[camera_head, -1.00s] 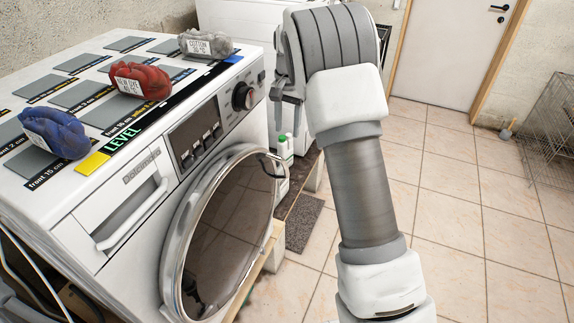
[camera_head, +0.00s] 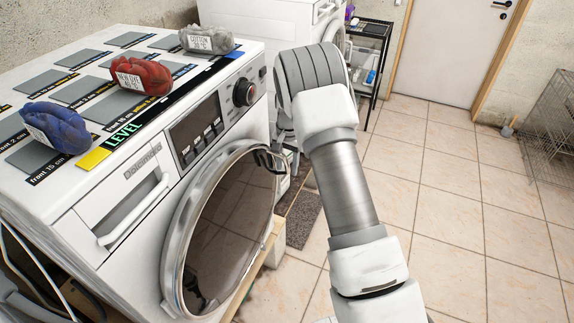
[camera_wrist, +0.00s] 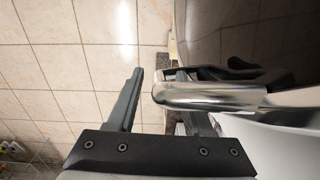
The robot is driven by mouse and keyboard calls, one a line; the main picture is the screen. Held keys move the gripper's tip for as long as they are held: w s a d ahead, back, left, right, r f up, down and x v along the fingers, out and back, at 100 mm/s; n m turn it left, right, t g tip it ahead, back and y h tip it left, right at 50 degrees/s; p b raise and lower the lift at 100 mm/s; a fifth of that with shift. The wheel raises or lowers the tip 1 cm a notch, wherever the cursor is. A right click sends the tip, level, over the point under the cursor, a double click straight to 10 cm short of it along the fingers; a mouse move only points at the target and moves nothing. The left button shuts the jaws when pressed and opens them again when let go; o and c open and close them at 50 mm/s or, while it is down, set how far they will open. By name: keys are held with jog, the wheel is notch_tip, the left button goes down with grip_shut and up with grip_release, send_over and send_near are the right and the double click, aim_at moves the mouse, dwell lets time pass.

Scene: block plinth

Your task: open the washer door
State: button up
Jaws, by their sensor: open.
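The white washer (camera_head: 120,205) stands at left. Its round door (camera_head: 235,215) has dark glass and a chrome rim and looks closed against the front. The door's chrome handle (camera_wrist: 215,97) is at the rim's right side, where it also shows in the head view (camera_head: 277,160). My gripper (camera_head: 267,158) is at this handle, mostly hidden behind my arm. In the wrist view my gripper (camera_wrist: 159,75) is open. The handle's end reaches toward the gap and covers part of the right finger; the left finger is clear of it. I cannot tell whether they touch.
Blue (camera_head: 55,127), red (camera_head: 142,75) and grey (camera_head: 207,39) cloth bundles lie on the washer top. Another white machine (camera_head: 258,25) and a black rack (camera_head: 369,60) stand behind. A wire cage (camera_head: 550,125) is at right. The tiled floor (camera_head: 450,205) is mostly clear.

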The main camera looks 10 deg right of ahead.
jog(key=shift+c, duration=0.3)
grip_shut()
dwell(1.2)
